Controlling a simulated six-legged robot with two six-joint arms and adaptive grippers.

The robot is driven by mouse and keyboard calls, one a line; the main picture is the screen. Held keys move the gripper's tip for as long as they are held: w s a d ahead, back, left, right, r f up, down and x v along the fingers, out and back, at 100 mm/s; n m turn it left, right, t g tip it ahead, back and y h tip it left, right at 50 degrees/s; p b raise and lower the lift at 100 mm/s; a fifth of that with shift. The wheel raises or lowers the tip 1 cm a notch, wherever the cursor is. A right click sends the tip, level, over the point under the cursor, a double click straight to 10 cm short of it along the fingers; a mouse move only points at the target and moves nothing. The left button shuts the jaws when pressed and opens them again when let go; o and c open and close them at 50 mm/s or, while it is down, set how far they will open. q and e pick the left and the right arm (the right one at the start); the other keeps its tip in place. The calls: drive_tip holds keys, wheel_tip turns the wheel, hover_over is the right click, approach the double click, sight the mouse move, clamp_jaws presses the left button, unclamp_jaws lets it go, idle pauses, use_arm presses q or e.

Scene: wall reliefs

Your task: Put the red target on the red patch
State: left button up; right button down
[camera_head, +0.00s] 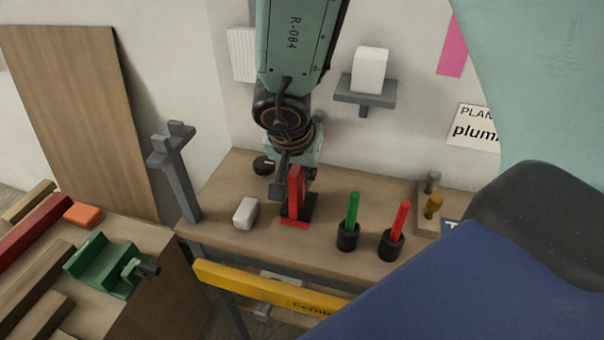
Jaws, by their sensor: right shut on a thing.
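The red target (296,188) is an upright red piece on the wooden bench. My right gripper (292,188) comes down from above and is shut on it. The gripper's dark fingers hide part of the target. The red patch (294,223) is flat on the bench top and shows just in front of the target's lower end. The target's foot is at or just over the patch's back part; I cannot tell whether it touches. My left gripper is not in view.
A white block (246,213) lies left of the target. To the right, a green stick (352,210) and a red stick (402,217) stand in black cups. A grey post (178,175) rises at the bench's left end. A yellow bar (270,288) runs along the front.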

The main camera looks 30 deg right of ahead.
drive_tip(key=shift+s+a, duration=0.15)
drive_tip(key=c, duration=1.8)
unclamp_jaws()
drive_tip(key=shift+f, duration=0.1)
drive_tip(key=o, duration=0.5)
drive_tip(key=shift+w+f, duration=0.1)
drive_tip(key=shift+w, duration=0.1)
drive_tip(key=shift+c, duration=0.2)
drive_tip(key=shift+s, duration=0.15)
drive_tip(key=shift+r, duration=0.25)
